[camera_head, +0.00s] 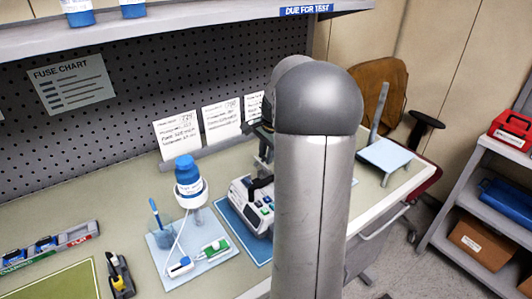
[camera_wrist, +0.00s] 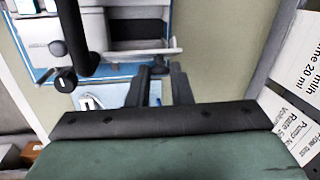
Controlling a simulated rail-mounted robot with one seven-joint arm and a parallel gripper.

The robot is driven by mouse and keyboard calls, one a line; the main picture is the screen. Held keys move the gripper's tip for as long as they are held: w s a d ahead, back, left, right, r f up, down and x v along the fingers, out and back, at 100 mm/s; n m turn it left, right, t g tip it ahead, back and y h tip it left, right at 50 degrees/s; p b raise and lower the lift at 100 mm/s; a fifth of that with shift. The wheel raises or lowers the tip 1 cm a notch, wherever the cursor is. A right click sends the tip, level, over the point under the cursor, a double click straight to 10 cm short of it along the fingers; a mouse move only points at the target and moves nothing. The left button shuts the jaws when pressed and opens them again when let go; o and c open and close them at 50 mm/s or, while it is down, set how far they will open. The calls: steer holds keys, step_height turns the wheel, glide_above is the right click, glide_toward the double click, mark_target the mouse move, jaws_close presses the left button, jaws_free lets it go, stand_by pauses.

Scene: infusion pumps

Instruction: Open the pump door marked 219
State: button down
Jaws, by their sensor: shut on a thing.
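A white pump (camera_head: 252,203) with a dark handle and coloured buttons sits on a blue mat in the head view, partly behind my arm. In the wrist view a white pump body (camera_wrist: 92,25) shows at the top, with a dark recess and a black bar beside it. I cannot tell for sure that both views show the same pump. No 219 mark is readable. My gripper (camera_wrist: 162,72) reaches toward the pump's near edge with its dark fingers close together. It is shut on what looks like the pump door's edge; the contact is mostly hidden.
Cards (camera_head: 222,120) lean along the pegboard.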

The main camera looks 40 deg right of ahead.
steer(key=shift+s+d+f+m+t+y+p, duration=0.15)
steer(key=shift+d+y+p, duration=0.6)
steer(key=shift+y+p, duration=0.45)
steer(key=shift+d+f+m+t+y+p, duration=0.1)
steer(key=shift+d+f+y+p, duration=0.1)
steer(key=shift+d+y+p, duration=0.75)
steer(key=shift+s+d+f+m+t+y+p, duration=0.15)
steer(key=shift+d+y+p, duration=0.35)
steer(key=shift+y+p, duration=0.9)
steer(key=shift+w, duration=0.1)
steer(key=c, duration=1.3)
jaws_free()
steer(key=b+v, duration=0.1)
steer(key=v, duration=1.6)
steer(key=shift+r+b, duration=0.2)
steer(key=shift+b, duration=0.15)
